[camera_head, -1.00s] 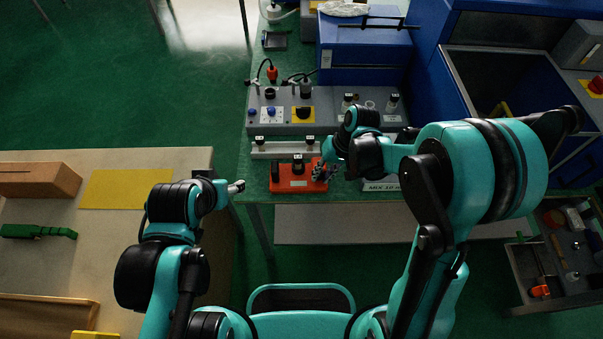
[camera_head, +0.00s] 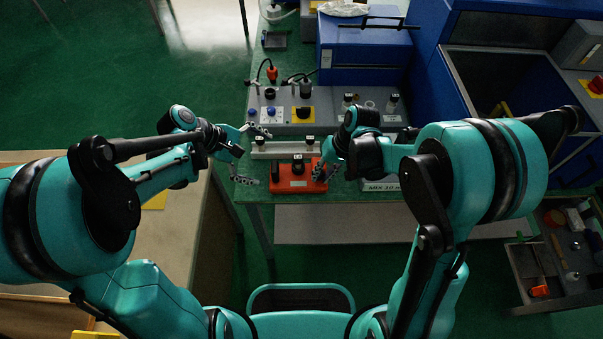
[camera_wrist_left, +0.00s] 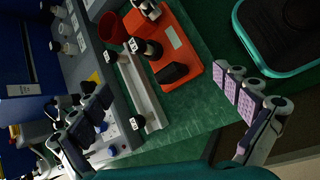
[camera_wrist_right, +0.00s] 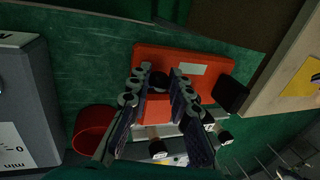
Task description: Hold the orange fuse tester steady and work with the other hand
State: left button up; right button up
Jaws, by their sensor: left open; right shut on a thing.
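The orange fuse tester (camera_head: 284,187) lies near the front edge of the green-topped bench. It shows a pale label and dark parts on top, also in the left wrist view (camera_wrist_left: 173,38) and right wrist view (camera_wrist_right: 222,66). My right gripper (camera_head: 319,172) is at the tester's right end. In the right wrist view its fingers (camera_wrist_right: 160,84) are shut on a raised part of the tester. My left gripper (camera_head: 258,157) is open and empty, at the tester's left, its fingers spread wide. In the left wrist view its fingers (camera_wrist_left: 160,95) are apart, with bench top between them.
A pale rail (camera_head: 282,151) with dark-capped posts lies just behind the tester. A grey control panel (camera_head: 330,120) and a blue box (camera_head: 365,55) stand further back. A red cup (camera_wrist_right: 93,128) stands close by. A lettered sign (camera_head: 381,185) is right of my right gripper.

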aim_at(298, 175)
pick_arm(q)
jog(key=f+n+h, duration=0.1)
jog(key=f, duration=0.1)
jog(key=w+f+n+g+h, duration=0.1)
jog(key=f, duration=0.1)
jog(key=w+f+n+h, duration=0.1)
jog(key=f+n, duration=0.1)
jog(key=shift+w+d+g+h, duration=0.15)
jog(key=shift+w+g+h, duration=0.15)
jog(key=shift+h, duration=0.1)
jog(key=shift+s+f+n+h, duration=0.15)
jog(key=shift+f+n+h, duration=0.2)
jog(key=shift+f, duration=0.25)
jog(key=x, duration=1)
jog(key=shift+s, duration=0.15)
jog(key=c, duration=0.7)
pick_arm(e)
jog(key=o, duration=0.7)
